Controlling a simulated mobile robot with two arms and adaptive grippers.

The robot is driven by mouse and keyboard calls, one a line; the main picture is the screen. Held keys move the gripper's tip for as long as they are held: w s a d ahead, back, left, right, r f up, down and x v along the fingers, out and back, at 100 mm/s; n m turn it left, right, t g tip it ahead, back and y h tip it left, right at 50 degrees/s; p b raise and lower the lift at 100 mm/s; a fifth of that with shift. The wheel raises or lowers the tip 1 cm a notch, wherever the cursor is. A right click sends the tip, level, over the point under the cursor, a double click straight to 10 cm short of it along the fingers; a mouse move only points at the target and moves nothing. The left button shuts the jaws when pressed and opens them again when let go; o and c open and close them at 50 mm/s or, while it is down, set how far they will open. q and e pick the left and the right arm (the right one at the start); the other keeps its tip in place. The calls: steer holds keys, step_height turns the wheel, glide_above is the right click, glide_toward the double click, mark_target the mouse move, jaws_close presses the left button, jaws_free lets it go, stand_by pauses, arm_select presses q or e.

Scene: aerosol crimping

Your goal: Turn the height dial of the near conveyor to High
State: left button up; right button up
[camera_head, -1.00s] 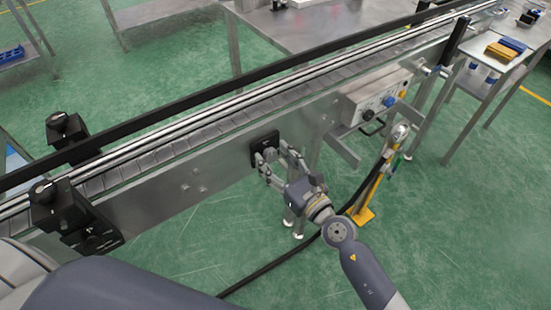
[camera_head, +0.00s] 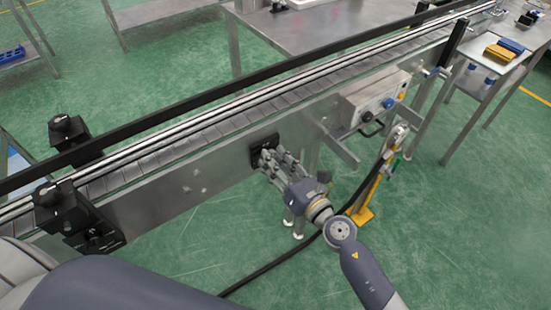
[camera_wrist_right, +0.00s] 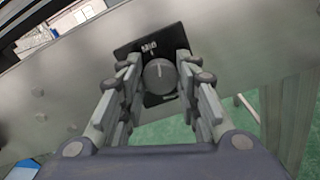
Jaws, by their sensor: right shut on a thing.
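The height dial (camera_wrist_right: 160,76) is a round grey knob on a black plate (camera_wrist_right: 136,51) fixed to the conveyor's side wall. In the wrist view its white pointer line points roughly up, towards small lettering that seems to read MID. Other lettering on the plate is too small or hidden. In the head view, my right gripper (camera_head: 269,161) reaches the black plate (camera_head: 264,142) and hides the dial. In the wrist view the fingers are closed in on the dial from both sides. My left gripper is out of view.
The near conveyor (camera_head: 215,160) runs diagonally across the view. A control box (camera_head: 375,100) with knobs hangs to the right of the plate, with a bracket below. A yellow stand (camera_head: 366,200) and black hose (camera_head: 290,255) are near my right arm. Black guide clamps (camera_head: 70,210) sit at left.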

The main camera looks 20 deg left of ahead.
steer(key=m+p, duration=0.2)
steer(key=m, duration=0.4)
steer(key=m+p, duration=0.2)
steer(key=m, duration=0.5)
steer(key=m+p, duration=0.2)
steer(key=m, duration=0.4)
steer(key=shift+f+m, duration=0.3)
steer(key=shift+m, duration=0.1)
steer(key=o, duration=1.1)
steer(key=shift+c, duration=0.2)
steer(key=shift+d, duration=0.15)
